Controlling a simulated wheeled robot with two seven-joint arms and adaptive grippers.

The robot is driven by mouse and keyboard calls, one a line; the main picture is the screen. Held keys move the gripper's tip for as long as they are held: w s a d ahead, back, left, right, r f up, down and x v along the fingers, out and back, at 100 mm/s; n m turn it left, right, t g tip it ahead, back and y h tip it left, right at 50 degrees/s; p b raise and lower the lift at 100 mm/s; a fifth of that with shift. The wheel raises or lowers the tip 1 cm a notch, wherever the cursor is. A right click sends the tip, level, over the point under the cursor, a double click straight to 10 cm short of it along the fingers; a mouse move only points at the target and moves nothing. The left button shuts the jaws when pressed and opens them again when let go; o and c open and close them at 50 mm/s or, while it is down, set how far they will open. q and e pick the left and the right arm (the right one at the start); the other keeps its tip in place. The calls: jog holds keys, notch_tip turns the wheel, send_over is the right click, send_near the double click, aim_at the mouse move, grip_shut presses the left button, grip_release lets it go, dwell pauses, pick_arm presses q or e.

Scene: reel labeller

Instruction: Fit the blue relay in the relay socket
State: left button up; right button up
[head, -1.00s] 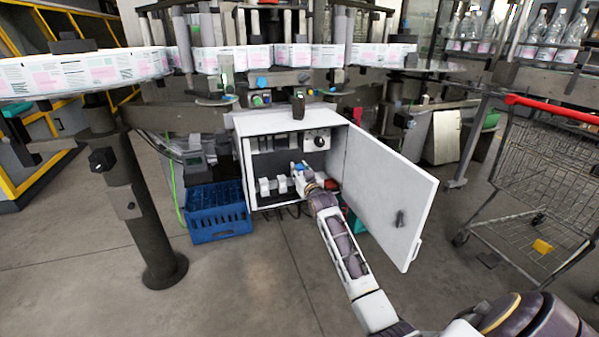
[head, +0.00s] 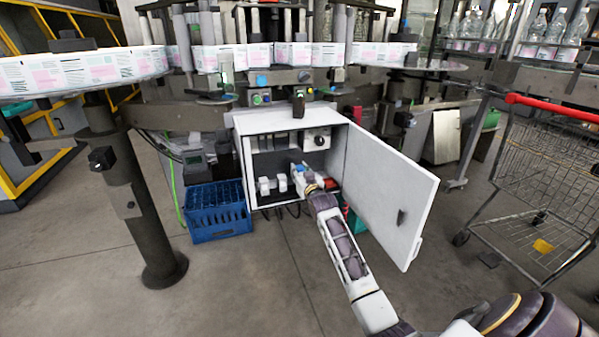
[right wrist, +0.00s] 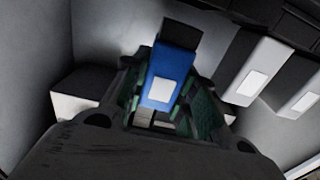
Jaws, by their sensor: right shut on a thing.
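The blue relay (right wrist: 168,72) is between the green-padded fingers of my right gripper (right wrist: 165,100) in the right wrist view. It has a white label and a dark end pointing away from the gripper. In the head view my right gripper (head: 300,172) is inside the open white cabinet (head: 290,122), at the lower row of devices. The relay is mostly hidden there. A pale socket-like part shows under the relay in the right wrist view, but I cannot tell whether the relay is seated in it. My left gripper is not in view.
White relays (head: 272,185) stand left of my right gripper; they also show at right in the wrist view (right wrist: 255,70). The open cabinet door (head: 390,195) is close on the right of my arm. A blue crate (head: 218,212) stands on the floor at left, a shopping cart (head: 540,180) at right.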

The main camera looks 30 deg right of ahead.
jog(key=shift+f+b, duration=0.35)
jog(key=shift+f, duration=0.75)
jog(key=o, duration=1.1)
jog(key=shift+s, duration=0.2)
jog(key=shift+v, duration=5.85)
jog(key=shift+f, duration=0.1)
